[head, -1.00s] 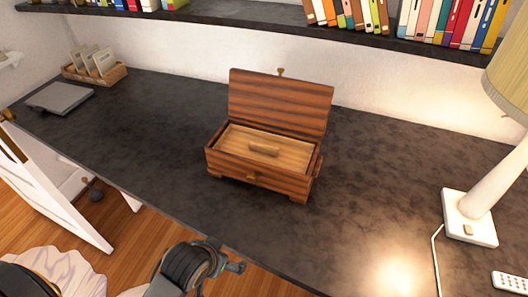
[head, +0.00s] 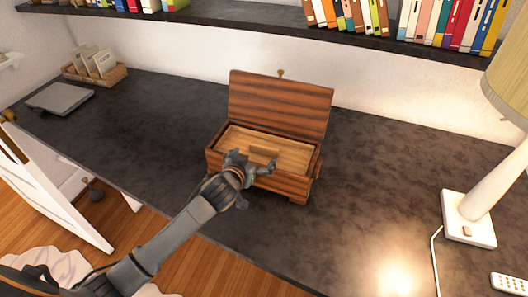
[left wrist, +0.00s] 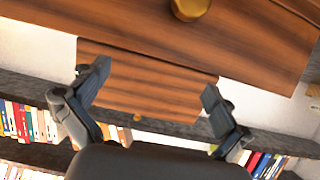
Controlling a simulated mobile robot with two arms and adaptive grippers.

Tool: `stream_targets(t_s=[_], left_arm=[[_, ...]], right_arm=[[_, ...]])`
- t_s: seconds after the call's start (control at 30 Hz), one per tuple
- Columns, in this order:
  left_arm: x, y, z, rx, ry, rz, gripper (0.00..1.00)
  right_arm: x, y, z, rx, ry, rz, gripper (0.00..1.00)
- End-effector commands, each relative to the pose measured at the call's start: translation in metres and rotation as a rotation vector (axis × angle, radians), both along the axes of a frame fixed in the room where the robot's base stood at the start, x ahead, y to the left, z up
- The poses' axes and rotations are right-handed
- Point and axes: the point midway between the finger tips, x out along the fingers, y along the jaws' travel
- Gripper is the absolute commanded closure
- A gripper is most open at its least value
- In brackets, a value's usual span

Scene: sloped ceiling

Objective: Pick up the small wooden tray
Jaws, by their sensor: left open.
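The small wooden tray (head: 292,154) is light wood with a raised bar handle. It sits inside an open dark wooden box (head: 290,185) on the desk, with the lid (head: 280,103) standing up behind. My left gripper (head: 252,164) is open and empty at the front left of the box, overlapping its front edge and part of the tray in the head view. In the left wrist view, the open fingers (left wrist: 157,78) appear against the box's lid, with the box front and its brass knob (left wrist: 190,8) at the top. I cannot make out the tray there. My right gripper is not in view.
A lamp (head: 478,205) and a white remote (head: 509,284) are at the right. A grey laptop (head: 60,97) and a wooden holder with cards (head: 95,68) are at the far left. A bookshelf (head: 260,15) runs above the desk. The desk (head: 400,165) is clear beside the box.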

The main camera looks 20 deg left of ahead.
Motion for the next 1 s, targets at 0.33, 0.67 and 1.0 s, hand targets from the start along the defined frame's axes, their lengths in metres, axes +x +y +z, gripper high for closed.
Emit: stream_targets(t_s=[0.33, 0.67, 1.0], left_arm=[[0.025, -0.002, -0.008, 0.001, 0.001, 0.0, 0.0], [0.062, -0.004, -0.021, 0.001, 0.002, 0.0, 0.0], [0.066, -0.004, -0.024, 0.001, 0.002, -0.001, 0.04]], right_arm=[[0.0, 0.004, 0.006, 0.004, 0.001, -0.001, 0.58], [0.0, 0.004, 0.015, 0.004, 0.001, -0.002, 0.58], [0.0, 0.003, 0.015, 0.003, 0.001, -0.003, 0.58]])
